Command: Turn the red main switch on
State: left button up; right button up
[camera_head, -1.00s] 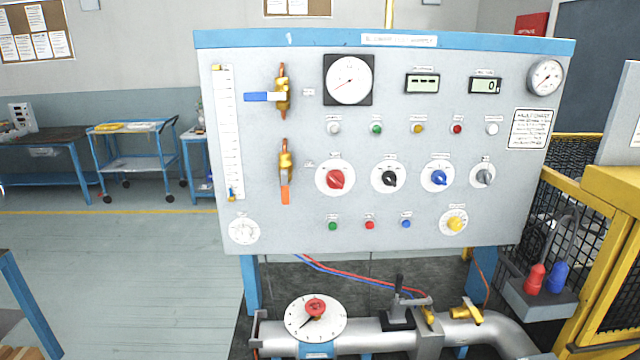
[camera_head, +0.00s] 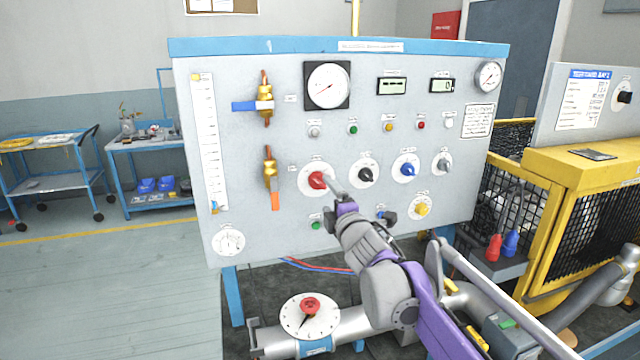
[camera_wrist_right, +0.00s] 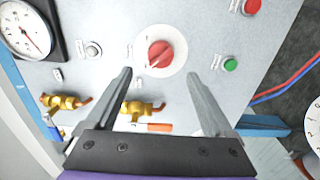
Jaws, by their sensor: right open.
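The red main switch (camera_head: 317,180) is a red knob on a round white dial, in the middle-left of the grey panel (camera_head: 230,130). In the right wrist view the red knob (camera_wrist_right: 160,54) sits between and beyond my two fingers. My right gripper (camera_head: 335,186) is in front of the panel, just right of the red knob in the head view. In the wrist view the right gripper (camera_wrist_right: 161,85) is open and empty, its fingers spread on either side of the dial. Whether the fingertips touch the panel I cannot tell. My left gripper is not in view.
A black knob (camera_head: 366,174) and a blue knob (camera_head: 406,168) are to the right of the red one. A brass valve with an orange handle (camera_head: 275,200) is to its left. Below are a pipe with a red-centred dial (camera_head: 310,325) and a yellow guard cage (camera_head: 590,180) at right.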

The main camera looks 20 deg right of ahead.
aim_at(320, 184)
jog(key=w, duration=0.6)
jog(key=shift+w+p, duration=0.15)
jog(key=shift+p, duration=0.25)
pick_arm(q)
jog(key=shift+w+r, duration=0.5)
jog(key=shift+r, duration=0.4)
pick_arm(e)
jog(key=shift+w, duration=0.6)
jog(key=shift+c, duration=0.4)
jog(key=c, duration=1.3)
